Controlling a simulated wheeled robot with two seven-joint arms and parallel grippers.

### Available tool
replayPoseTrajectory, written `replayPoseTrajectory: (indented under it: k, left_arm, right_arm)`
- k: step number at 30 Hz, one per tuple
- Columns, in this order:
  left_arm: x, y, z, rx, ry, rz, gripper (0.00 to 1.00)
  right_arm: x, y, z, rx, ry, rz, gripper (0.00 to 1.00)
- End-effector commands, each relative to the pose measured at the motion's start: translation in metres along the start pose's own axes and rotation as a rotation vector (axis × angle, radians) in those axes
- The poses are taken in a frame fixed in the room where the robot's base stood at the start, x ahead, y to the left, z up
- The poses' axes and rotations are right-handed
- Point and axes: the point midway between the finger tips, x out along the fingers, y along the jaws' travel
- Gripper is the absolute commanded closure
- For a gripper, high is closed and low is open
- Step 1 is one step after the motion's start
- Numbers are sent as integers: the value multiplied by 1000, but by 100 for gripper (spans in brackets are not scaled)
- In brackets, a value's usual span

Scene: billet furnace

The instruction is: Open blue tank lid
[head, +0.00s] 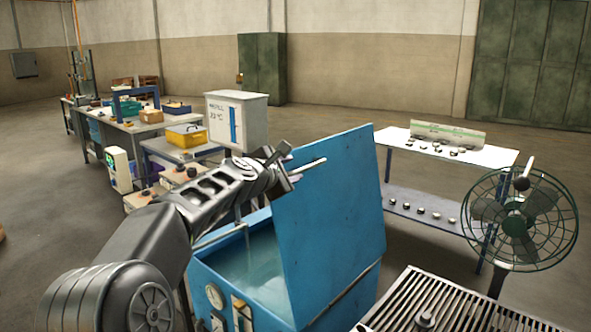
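The blue tank (212,262) stands below centre, with pale blue-green liquid (250,265) visible inside. Its blue lid (335,215) is raised and stands steeply tilted along the tank's right side, so the opening is uncovered. My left arm comes in from the lower left and reaches over the tank. My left gripper (301,160) is at the lid's upper left edge, overlapping it in the picture. Its fingers look spread, with nothing seen between them; whether they touch the lid I cannot tell. My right gripper is out of view.
A slatted metal grate (455,305) lies at the lower right, near a green caged fan (520,222). A white-topped table (400,150) with small parts stands behind the lid. A white cabinet (250,120) and workbenches with a yellow bin (187,136) stand further left.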

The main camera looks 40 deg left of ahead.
Motion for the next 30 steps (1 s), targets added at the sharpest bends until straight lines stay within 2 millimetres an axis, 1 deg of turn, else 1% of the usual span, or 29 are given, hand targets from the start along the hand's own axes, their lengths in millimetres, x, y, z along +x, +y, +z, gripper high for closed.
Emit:
replayPoseTrajectory:
  k: [1, 3, 14, 17, 30]
  left_arm:
    - [-4, 3, -1, 0, 2, 7, 66]
    - [-6, 3, -1, 1, 2, 7, 66]
    - [-8, 4, -1, 1, 2, 7, 66]
    - [-13, 5, -1, 0, 2, 7, 66]
    - [-47, 7, 0, 0, 2, 10, 66]
  right_arm:
    - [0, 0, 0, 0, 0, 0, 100]
    - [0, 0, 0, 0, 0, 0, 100]
    - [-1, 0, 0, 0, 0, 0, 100]
    - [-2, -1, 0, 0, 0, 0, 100]
    - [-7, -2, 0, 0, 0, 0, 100]
